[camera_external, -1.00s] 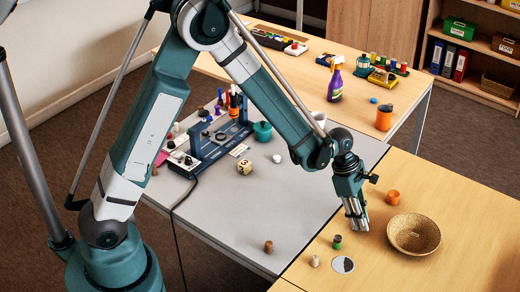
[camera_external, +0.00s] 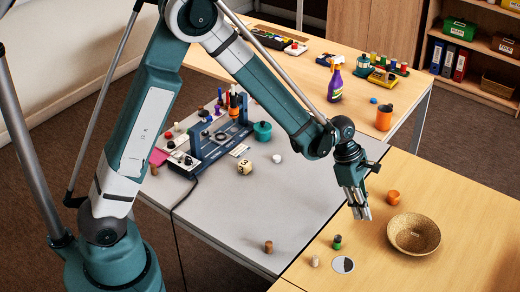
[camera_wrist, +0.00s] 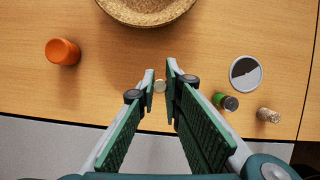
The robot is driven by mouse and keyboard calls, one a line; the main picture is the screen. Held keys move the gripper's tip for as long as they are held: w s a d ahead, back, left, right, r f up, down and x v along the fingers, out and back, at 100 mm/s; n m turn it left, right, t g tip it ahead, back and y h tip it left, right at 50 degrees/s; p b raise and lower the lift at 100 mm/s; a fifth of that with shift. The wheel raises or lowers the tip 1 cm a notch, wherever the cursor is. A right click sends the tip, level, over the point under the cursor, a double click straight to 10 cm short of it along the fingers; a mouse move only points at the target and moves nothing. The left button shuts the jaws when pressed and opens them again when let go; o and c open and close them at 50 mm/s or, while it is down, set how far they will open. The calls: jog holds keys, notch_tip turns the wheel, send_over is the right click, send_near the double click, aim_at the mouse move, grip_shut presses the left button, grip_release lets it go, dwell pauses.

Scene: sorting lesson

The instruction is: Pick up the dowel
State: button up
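A small pale round end (camera_wrist: 159,86), which looks like the dowel seen end-on, shows between my fingertips in the wrist view. I cannot tell its height or whether it stands upright. In the external view my gripper hides that spot. My gripper (camera_external: 360,212) points down above the wooden table, left of the woven bowl (camera_external: 391,237). In the wrist view my gripper (camera_wrist: 160,78) has its fingers apart, with a narrow gap around the pale end and no clear contact.
An orange cup (camera_wrist: 62,51), a green-topped cylinder (camera_wrist: 225,101), a pale speckled cylinder (camera_wrist: 267,115) and a round disc (camera_wrist: 246,73) lie around my gripper. A brown cylinder (camera_external: 268,246) stands on the grey table (camera_external: 225,225). The wooden table's right side is clear.

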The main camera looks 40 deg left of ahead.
jog(key=shift+r+p, duration=0.55)
jog(key=shift+r, duration=2.3)
